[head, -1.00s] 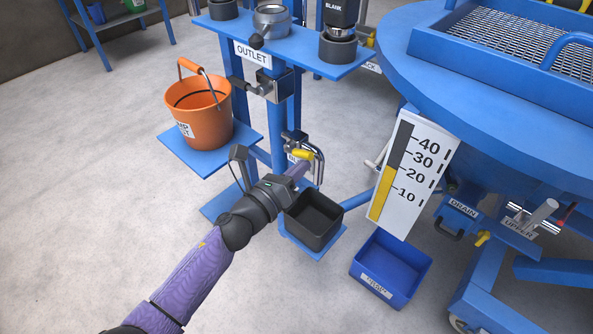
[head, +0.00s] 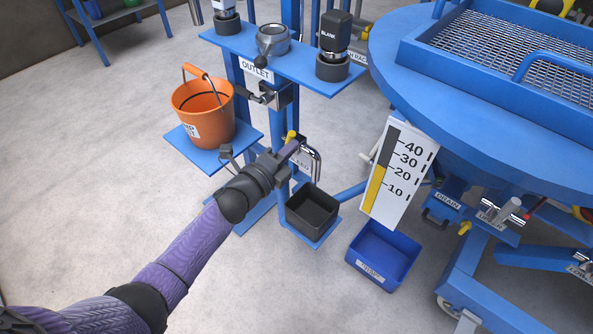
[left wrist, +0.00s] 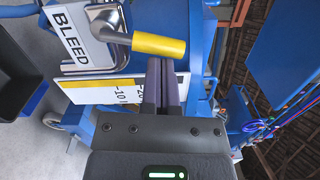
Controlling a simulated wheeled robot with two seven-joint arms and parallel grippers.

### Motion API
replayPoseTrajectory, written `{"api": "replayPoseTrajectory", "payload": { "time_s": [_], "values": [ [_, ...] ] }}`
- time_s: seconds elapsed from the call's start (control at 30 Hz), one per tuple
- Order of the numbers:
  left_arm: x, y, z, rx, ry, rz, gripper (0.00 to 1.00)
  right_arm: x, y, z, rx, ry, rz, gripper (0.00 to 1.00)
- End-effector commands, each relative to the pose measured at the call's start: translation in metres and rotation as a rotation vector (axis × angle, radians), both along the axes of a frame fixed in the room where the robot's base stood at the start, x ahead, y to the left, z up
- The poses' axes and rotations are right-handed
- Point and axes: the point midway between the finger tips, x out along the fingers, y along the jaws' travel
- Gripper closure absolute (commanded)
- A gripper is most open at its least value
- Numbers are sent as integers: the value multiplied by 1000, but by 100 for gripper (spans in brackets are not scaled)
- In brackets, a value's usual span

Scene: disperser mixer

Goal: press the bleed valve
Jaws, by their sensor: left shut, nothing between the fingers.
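The bleed valve has a yellow lever handle (head: 291,136) on a metal body, above a small dark tray on the blue stand. In the left wrist view the yellow handle (left wrist: 158,46) lies across the picture just beyond my fingertips, with the white BLEED label (left wrist: 70,32) to its left. My left gripper (head: 292,148) is shut and empty, its fingertips close to the handle. The left wrist view shows the closed purple-grey fingers (left wrist: 160,68) with their tips at the handle's edge. I cannot tell whether they touch it. My right gripper is not in view.
The black tray (head: 312,212) sits below the valve. An orange bucket (head: 204,116) stands on a shelf to the left. A level gauge board (head: 402,178) and blue bin (head: 382,252) are to the right, beside the large blue vessel (head: 400,85). The outlet shelf (head: 235,43) is above.

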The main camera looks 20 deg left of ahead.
Motion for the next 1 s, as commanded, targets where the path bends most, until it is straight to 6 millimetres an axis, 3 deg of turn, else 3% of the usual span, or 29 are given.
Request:
{"api": "replayPoseTrajectory", "payload": {
  "time_s": [0.17,1.0],
  "values": [
    [2,5,4,-96,34,0,100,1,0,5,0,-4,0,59],
    [4,11,6,-90,33,0,100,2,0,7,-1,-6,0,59]
  ]
}}
